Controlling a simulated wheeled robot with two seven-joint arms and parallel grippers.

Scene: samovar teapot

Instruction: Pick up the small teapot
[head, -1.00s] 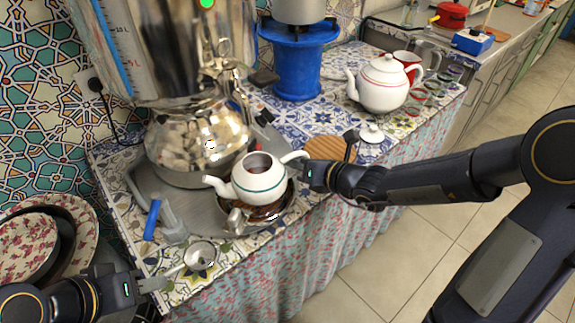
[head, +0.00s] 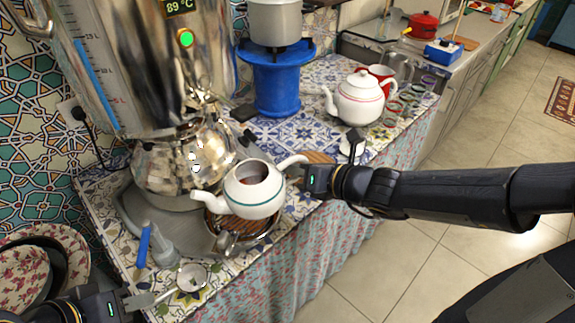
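The small teapot (head: 254,200) is white with a green band and has no lid, so dark reddish contents show inside. It is roughly upright, its spout pointing left, above a round slatted stand (head: 242,226). My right gripper (head: 302,175) is shut on its handle at the right; the fingertips are partly hidden. My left gripper (head: 139,300) is low at the left, its fingers at the handle of a small metal strainer (head: 192,278). They appear shut on that handle, and the strainer is over the tiled top near its front edge.
A large metal samovar (head: 150,70) stands behind the teapot. A larger white teapot (head: 358,100) and several small glasses stand at the back right. A blue burner (head: 275,85) carries a pot. Floral plates (head: 25,278) lie at the left.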

